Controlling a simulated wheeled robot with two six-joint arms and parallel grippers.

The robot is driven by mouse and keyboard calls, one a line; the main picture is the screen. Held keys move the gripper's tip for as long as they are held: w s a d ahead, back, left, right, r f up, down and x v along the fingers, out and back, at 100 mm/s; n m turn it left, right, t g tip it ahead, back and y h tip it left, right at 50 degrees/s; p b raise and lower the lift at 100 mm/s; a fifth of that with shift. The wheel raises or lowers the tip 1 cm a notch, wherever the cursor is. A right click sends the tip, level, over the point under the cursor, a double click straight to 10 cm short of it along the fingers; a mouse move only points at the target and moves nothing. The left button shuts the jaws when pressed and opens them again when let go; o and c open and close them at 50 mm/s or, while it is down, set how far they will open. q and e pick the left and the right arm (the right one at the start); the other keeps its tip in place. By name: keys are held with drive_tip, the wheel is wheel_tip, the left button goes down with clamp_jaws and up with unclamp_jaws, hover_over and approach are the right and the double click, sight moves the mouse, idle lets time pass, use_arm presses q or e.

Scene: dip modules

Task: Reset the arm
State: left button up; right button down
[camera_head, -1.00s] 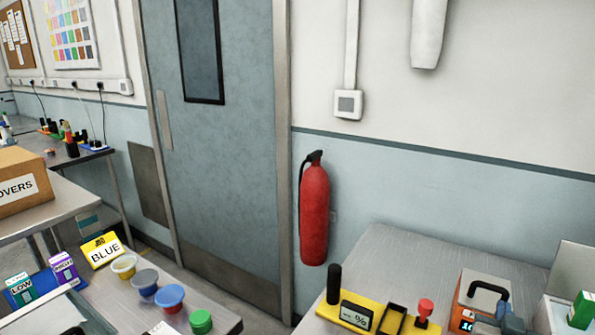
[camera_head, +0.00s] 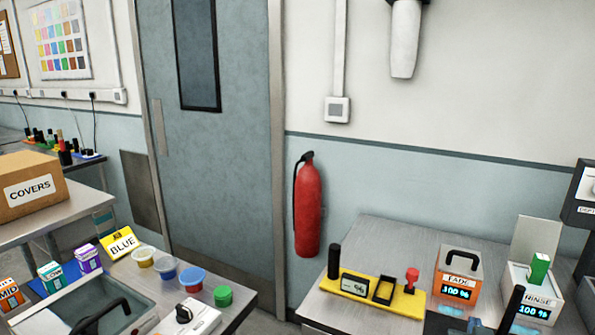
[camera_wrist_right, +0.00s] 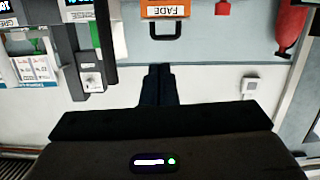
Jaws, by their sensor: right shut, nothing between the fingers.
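My right gripper (camera_head: 516,298) shows as a slanted dark bar at the bottom right of the head view, between and in front of the FADE box and the RINSE box. In the right wrist view its two dark fingers (camera_wrist_right: 157,82) are together and hold nothing. The wrist picture is upside down, and the orange-and-white FADE box (camera_wrist_right: 166,10) with its black handle lies beyond the fingertips. My left gripper is in neither view.
The FADE box (camera_head: 460,272) and RINSE box (camera_head: 533,290) stand on the right bench, beside a yellow stand (camera_head: 350,298). A red extinguisher (camera_head: 307,205) hangs on the wall. On the left are lidded tubs (camera_head: 166,274) and a COVERS carton (camera_head: 35,195).

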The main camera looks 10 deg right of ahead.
drive_tip(key=s+a+f+n+g+y, duration=0.4)
drive_tip(key=s+a+f+y, duration=0.1)
drive_tip(key=s+a+f, duration=0.5)
drive_tip(key=s+a+f+n+g+y, duration=0.45)
drive_tip(key=s+a+f, duration=0.25)
drive_tip(key=f, duration=0.5)
drive_tip(key=d+f+g, duration=0.2)
drive_tip(key=d+f, duration=0.1)
drive_tip(key=f, duration=2.8)
drive_tip(key=s+d+f, duration=0.1)
drive_tip(key=s+f, duration=1.6)
drive_tip(key=s, duration=0.1)
drive_tip(key=shift+f+m, duration=0.4)
drive_tip(key=shift+m, duration=0.05)
drive_tip(key=shift+g, duration=0.25)
